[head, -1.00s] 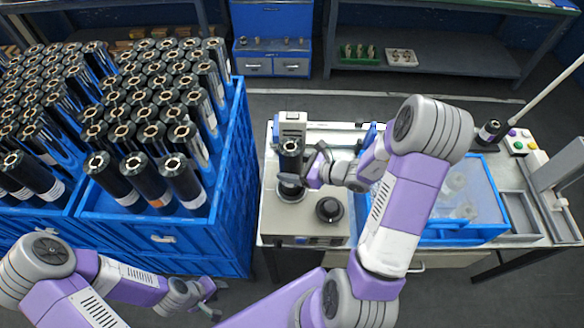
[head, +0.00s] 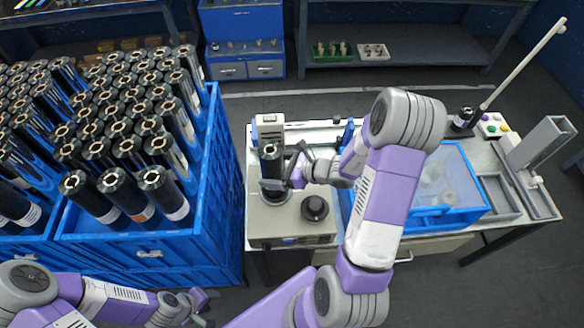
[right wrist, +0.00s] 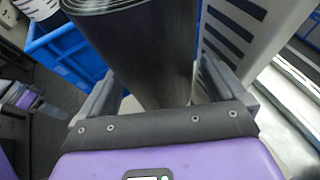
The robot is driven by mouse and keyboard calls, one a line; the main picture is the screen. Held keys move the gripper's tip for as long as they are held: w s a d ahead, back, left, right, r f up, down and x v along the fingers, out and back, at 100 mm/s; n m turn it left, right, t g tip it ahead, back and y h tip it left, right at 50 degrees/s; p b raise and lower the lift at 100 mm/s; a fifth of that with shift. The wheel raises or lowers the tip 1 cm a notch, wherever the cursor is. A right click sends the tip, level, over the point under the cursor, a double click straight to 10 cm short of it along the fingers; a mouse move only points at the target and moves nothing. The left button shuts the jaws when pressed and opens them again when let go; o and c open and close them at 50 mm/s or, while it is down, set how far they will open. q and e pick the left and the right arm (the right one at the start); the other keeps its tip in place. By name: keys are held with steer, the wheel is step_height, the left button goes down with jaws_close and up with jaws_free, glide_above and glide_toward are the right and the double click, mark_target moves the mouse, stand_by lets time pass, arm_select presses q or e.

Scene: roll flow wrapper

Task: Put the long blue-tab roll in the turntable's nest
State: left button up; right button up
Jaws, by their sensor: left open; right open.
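A long black roll (head: 271,162) stands upright on the turntable (head: 275,196) at the left end of the machine table. No blue tab can be made out on it. My right gripper (head: 285,168) is at the roll from the right. In the right wrist view the black roll (right wrist: 150,50) stands between the two open fingers of the right gripper (right wrist: 157,78); whether either finger touches it I cannot tell. The roll's foot and the nest are hidden by the roll and gripper. My left gripper (head: 204,306) is open and empty, low in front of the crates.
Blue crates (head: 226,165) full of upright black rolls stand left of the table. A dark round knob (head: 315,208) is in front of the turntable, right of the roll. A blue tray (head: 470,205) and a button box (head: 492,125) are further right. Floor shows between crate and table.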

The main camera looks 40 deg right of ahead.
steer(key=p+v, duration=0.1)
steer(key=v, duration=1)
steer(key=shift+s+d+r, duration=0.15)
steer(key=shift+d, duration=0.05)
